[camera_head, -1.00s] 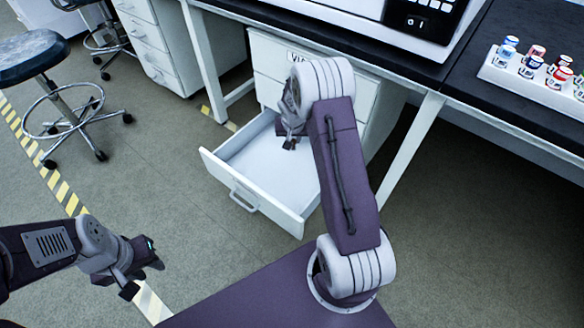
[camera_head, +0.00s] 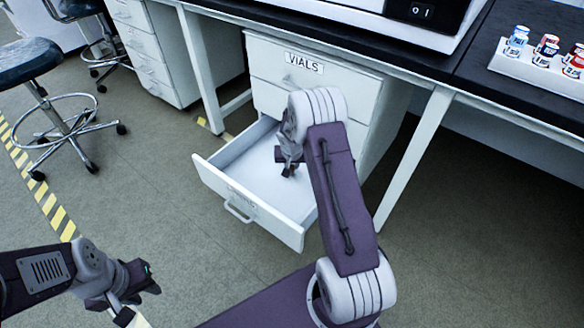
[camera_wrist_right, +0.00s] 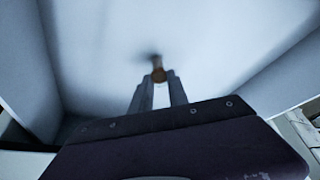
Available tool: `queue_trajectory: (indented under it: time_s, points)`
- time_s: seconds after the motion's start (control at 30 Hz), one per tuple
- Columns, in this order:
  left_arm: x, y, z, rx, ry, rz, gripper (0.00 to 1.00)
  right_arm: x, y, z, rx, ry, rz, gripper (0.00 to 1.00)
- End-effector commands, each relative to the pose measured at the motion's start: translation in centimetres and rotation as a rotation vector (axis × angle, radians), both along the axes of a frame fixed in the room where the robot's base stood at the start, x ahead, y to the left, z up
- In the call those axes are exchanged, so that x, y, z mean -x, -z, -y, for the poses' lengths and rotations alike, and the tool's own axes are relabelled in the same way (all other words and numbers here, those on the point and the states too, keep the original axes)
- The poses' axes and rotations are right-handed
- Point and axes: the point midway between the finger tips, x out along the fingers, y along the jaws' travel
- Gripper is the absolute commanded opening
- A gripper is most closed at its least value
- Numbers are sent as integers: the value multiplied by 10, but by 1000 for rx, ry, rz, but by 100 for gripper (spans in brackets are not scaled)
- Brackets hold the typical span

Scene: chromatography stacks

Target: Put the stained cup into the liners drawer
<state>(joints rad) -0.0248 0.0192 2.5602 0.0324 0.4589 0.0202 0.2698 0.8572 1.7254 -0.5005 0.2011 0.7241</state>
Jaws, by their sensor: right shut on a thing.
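The open bottom drawer (camera_head: 222,180) is white and pulled out below the bench; its front label is too blurred to read. My right gripper (camera_head: 288,170) reaches down into the drawer space. In the right wrist view its fingers (camera_wrist_right: 158,84) are shut on a small brownish thing (camera_wrist_right: 158,73), which looks like the stained cup, above the pale drawer floor. The fingers hide part of it, and I cannot tell whether it touches the floor. My left gripper (camera_head: 138,300) is at the lower left, away from the drawer, with its fingers apart and empty.
A closed drawer labelled VIALS (camera_head: 303,62) is above the open one. A stool (camera_head: 45,70) stands at left. The floor (camera_head: 150,180) before the drawer is clear.

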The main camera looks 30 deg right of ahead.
Motion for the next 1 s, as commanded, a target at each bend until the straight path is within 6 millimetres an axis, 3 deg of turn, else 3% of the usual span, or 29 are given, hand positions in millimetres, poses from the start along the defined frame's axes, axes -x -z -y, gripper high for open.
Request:
queue_trajectory:
  time_s: [0.2, 0.23, 0.3, 0.67, 1.0]
  points:
    - [0, 4, 0, 0, 0, 1, 32, 0, 4, 0, 0, 0, 0, 0]
    - [0, 3, 0, 0, 0, 1, 32, 0, 2, 0, 0, 0, 0, 26]
    - [0, 2, 0, 0, 0, 1, 32, 0, 2, 0, 0, 0, 0, 42]
    - [0, -6, 0, 0, 0, 1, 32, 0, -6, 0, 0, 0, 0, 42]
    - [0, -47, 0, 0, 0, 1, 32, 27, -86, -16, 1, -1, 2, 42]
